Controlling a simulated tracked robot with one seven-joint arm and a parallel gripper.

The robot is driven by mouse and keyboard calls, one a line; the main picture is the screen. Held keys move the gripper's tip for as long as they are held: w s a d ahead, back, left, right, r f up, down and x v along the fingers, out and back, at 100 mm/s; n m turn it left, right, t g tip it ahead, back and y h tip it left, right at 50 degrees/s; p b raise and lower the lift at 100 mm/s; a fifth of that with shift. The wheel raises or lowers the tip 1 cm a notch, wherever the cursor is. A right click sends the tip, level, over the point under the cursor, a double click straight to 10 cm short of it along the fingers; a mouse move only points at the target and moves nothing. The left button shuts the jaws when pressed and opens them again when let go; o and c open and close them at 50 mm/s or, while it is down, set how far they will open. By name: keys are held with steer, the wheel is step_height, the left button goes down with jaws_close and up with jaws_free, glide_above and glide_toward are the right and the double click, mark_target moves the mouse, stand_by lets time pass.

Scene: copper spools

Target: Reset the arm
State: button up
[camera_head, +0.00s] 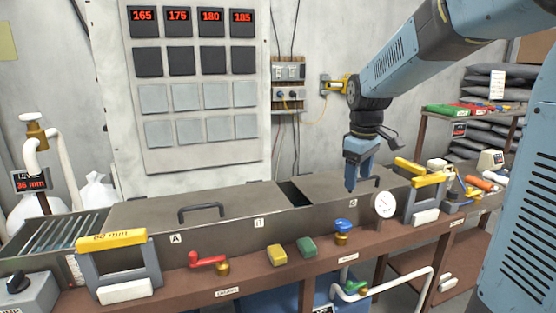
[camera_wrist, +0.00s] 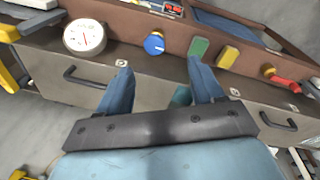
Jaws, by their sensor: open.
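My gripper (camera_head: 351,186) hangs from my blue arm with its fingers pointing down, above the right part of the long metal tank (camera_head: 250,240). In the wrist view my gripper (camera_wrist: 162,75) shows two blue fingers spread apart, with nothing clasped between them. A small teal patch shows beyond the fingers, low between them; I cannot tell what it is. In the head view the fingertips overlap the right lid (camera_head: 335,203), near its handle; the exact height above it is unclear.
Along the ledge stand a yellow-topped frame (camera_head: 115,262), a red valve (camera_head: 208,260), yellow (camera_head: 277,254) and green (camera_head: 307,246) blocks, a blue knob (camera_head: 343,227), a round gauge (camera_head: 384,204) and another yellow-topped frame (camera_head: 426,180). A panel (camera_head: 195,80) with red numbers stands behind. Space above the lids is mostly clear.

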steer(key=s+r+m+t, duration=0.1)
steer(key=s+m, duration=0.3)
steer(key=s, duration=0.7)
steer(key=s+d+r+m+t, duration=0.1)
steer(key=s+m+t, duration=0.2)
steer(key=s, duration=0.8)
steer(key=shift+d+r+m, duration=0.15)
steer(key=shift+r+m, duration=0.15)
steer(key=shift+m, duration=0.5)
